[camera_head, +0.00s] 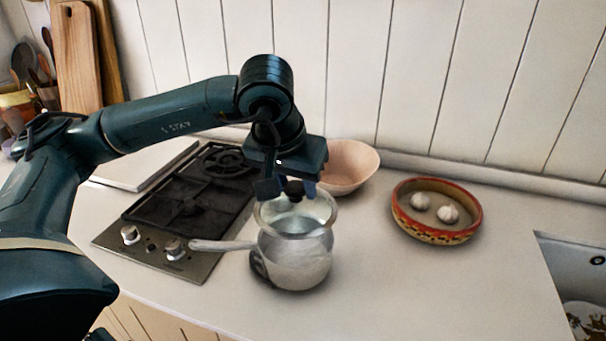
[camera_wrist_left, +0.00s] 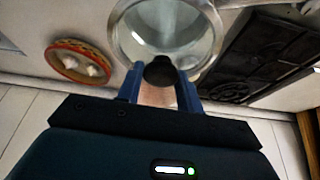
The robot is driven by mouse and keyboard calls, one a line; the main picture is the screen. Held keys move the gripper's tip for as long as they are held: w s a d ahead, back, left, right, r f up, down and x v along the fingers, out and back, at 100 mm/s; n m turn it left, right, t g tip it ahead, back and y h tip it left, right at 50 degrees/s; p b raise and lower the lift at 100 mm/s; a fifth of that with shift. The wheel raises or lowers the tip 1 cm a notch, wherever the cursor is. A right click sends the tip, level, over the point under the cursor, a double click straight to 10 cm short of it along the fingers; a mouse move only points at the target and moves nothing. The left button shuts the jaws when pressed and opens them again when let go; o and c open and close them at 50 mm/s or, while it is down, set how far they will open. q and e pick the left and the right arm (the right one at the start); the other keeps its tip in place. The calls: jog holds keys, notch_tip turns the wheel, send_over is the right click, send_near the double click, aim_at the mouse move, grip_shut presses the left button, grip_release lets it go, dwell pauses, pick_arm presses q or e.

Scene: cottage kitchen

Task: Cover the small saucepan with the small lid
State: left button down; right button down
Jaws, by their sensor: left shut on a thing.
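The small saucepan (camera_head: 296,265) is a shiny metal pot standing on the counter right of the hob, its long handle (camera_head: 222,245) pointing left. The small lid (camera_head: 300,222) is clear glass with a metal rim and a dark knob. My left gripper (camera_head: 289,188) is shut on the knob, with the lid right over the saucepan's mouth. I cannot tell whether the lid's rim touches the pan. In the left wrist view the knob (camera_wrist_left: 159,71) sits between the fingertips, and the glass lid (camera_wrist_left: 165,25) spreads beyond it. My right gripper is not in view.
A gas hob (camera_head: 185,205) lies to the left. A pinkish bowl (camera_head: 350,168) stands behind the saucepan. A red patterned dish (camera_head: 437,233) with two white bulbs stands to the right. A sink (camera_head: 575,262) is at the right edge. The counter front right of the saucepan is clear.

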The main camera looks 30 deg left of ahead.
aim_at(292, 202)
pick_arm(q)
jog(key=shift+s+f+b, duration=0.15)
jog(key=shift+f+b, duration=0.3)
jog(key=shift+f, duration=0.3)
jog(key=shift+f+b, duration=1.15)
jog(key=shift+f, duration=0.75)
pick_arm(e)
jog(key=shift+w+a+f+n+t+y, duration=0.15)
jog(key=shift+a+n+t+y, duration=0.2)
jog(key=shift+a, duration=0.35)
pick_arm(q)
jog(key=shift+f, duration=0.1)
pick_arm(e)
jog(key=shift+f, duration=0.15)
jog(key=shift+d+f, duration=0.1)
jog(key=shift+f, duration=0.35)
pick_arm(q)
jog(key=shift+b, duration=0.35)
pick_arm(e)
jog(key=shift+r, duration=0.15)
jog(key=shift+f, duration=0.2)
pick_arm(q)
jog(key=shift+f+b, duration=0.1)
jog(key=shift+b, duration=0.2)
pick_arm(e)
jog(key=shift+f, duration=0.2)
pick_arm(q)
jog(key=shift+f+b, duration=0.35)
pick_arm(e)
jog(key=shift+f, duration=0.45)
